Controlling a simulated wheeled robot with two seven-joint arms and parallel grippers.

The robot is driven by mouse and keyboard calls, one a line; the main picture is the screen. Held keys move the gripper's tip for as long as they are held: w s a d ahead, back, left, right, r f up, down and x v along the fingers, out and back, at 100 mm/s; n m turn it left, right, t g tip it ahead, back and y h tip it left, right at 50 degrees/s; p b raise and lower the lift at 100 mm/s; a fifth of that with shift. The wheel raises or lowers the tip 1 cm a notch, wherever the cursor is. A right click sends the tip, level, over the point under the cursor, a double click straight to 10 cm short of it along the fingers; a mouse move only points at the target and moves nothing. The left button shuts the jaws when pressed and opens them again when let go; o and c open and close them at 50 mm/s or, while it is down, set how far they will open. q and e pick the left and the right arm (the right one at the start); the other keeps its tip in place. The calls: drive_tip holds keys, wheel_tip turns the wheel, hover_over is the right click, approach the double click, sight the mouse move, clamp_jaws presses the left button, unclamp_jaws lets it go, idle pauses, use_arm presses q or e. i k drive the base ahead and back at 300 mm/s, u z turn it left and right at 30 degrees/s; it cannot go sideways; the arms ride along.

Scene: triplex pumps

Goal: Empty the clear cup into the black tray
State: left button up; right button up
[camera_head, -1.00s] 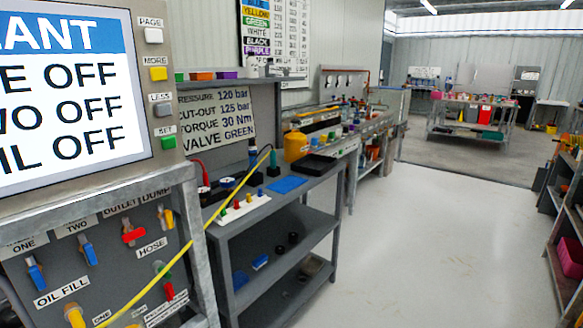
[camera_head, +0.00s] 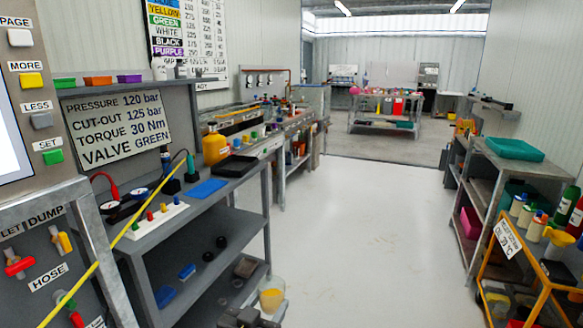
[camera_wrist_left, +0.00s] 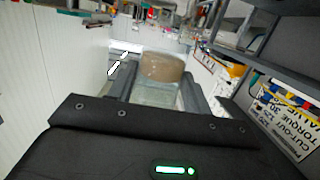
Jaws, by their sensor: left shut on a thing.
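The clear cup (camera_head: 271,296) is low in the head view, with yellow-brown contents inside. My left gripper (camera_head: 250,318) is shut on it at the bottom edge of that view. In the left wrist view the cup (camera_wrist_left: 158,90) stands between the two fingers, and a brown band shows in its upper part. The cup looks roughly upright, in front of the grey bench and apart from it. A black tray (camera_head: 236,167) lies on the bench top beside the yellow bottle. My right gripper is not in view.
The grey bench on the left carries a blue mat (camera_head: 206,189) and a white block with coloured pegs (camera_head: 155,218). A yellow hose (camera_head: 120,237) crosses in front. A shelf with a green tray (camera_head: 514,149) and an orange cart (camera_head: 507,240) stand right. The floor between is clear.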

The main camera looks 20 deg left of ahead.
sight(236, 166)
drive_tip(key=z, duration=0.1)
drive_tip(key=k, duration=0.55)
drive_tip(key=u, duration=1)
drive_tip(key=i, duration=0.5)
drive_tip(key=u, duration=0.05)
